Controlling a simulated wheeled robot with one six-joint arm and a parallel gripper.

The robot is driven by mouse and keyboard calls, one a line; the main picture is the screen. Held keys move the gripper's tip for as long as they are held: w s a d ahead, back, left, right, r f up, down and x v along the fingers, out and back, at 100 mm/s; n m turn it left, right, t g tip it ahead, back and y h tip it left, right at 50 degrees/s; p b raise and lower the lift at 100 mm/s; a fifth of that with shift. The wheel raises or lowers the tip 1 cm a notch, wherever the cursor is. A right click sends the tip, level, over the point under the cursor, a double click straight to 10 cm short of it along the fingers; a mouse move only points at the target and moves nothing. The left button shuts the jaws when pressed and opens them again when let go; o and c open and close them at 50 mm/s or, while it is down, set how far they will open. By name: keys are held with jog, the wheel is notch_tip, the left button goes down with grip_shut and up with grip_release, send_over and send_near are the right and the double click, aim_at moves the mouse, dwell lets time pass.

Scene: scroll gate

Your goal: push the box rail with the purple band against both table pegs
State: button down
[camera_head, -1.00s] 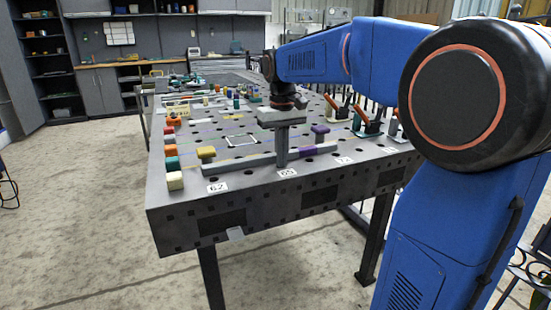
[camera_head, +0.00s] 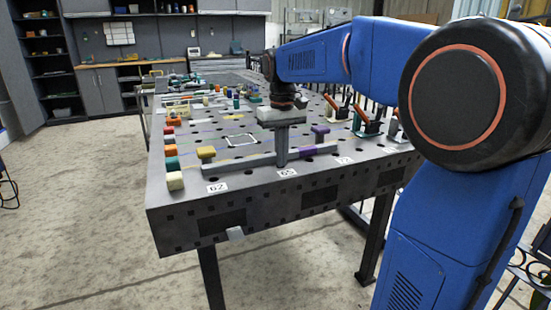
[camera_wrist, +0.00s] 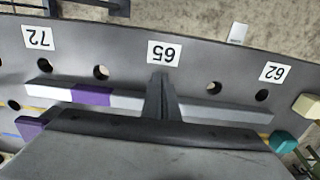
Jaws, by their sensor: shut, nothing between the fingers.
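The long grey box rail (camera_head: 245,161) with a purple band (camera_head: 308,153) lies along the near side of the table. In the wrist view, the rail (camera_wrist: 215,112) runs across the picture with its purple band (camera_wrist: 93,95) left of the fingers. A yellow-topped peg (camera_head: 206,152) stands behind its left end, and a purple-topped peg (camera_head: 320,130) behind its right part. The purple top (camera_wrist: 30,127) also shows in the wrist view.
Number plates 62 (camera_head: 217,187), 65 (camera_head: 287,172) and 72 (camera_head: 344,160) lie along the table's near edge. Several coloured blocks (camera_head: 172,163) line the left edge. Toggle clamps (camera_head: 366,125) stand at the right. A white square outline (camera_head: 241,140) lies behind the rail.

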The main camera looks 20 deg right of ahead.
aim_at(275, 153)
jog(key=shift+w, duration=0.4)
jog(key=shift+w, duration=1.75)
jog(key=shift+w, duration=0.35)
jog(key=shift+w, duration=0.3)
jog(key=shift+s, duration=0.1)
jog(key=shift+s, duration=1.2)
